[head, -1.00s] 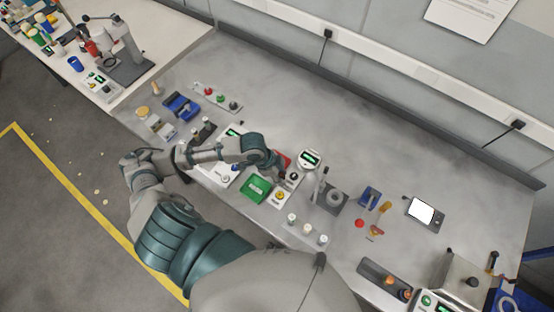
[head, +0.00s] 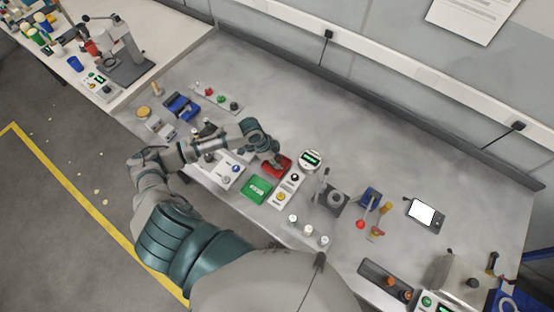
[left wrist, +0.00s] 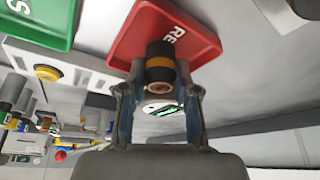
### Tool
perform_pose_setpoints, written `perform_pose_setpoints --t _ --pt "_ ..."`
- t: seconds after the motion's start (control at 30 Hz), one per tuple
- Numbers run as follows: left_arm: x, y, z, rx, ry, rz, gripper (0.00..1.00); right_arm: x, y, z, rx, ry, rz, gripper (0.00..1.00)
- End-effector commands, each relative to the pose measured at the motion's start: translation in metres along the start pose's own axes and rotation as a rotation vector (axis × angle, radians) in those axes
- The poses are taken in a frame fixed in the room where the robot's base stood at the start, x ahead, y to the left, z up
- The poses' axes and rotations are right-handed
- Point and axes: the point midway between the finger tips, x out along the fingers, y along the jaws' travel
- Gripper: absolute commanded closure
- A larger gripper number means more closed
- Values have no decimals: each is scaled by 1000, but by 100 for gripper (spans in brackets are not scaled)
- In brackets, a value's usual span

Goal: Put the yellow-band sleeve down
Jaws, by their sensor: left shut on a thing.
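The yellow-band sleeve (left wrist: 160,66) is a short dark cylinder with a yellow-orange band and a copper-coloured end. It is between the fingertips of my left gripper (left wrist: 160,78), which is shut on it. Behind it in the left wrist view is a red tray (left wrist: 134,42) with white lettering, partly hidden by the sleeve and fingers. In the head view my left gripper (head: 276,160) is at the red tray (head: 272,172), and the sleeve is too small to make out there. I cannot tell whether the sleeve touches the tray. My right gripper is not in view.
A green tray (head: 258,189) lies just in front of the red one. A white panel with buttons (head: 284,194) and a round gauge with a green display (head: 311,159) stand close by. The back of the bench (head: 340,125) is clear.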

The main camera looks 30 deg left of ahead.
Motion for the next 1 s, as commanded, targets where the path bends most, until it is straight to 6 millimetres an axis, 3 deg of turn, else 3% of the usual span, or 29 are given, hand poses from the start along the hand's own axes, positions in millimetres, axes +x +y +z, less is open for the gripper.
perform_pose_setpoints --t 0.03,0.1,0.13,0.53,1.0 --pt "1 0 1 -1 -1 0 65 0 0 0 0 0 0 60" --pt "0 0 0 -1 -1 0 48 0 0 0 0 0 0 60" --pt "0 0 0 -1 -1 0 45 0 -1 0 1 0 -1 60" --pt "-8 1 -2 1 -5 -2 45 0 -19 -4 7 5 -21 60" --pt "-103 -1 0 0 -3 -3 45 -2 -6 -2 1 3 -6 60"
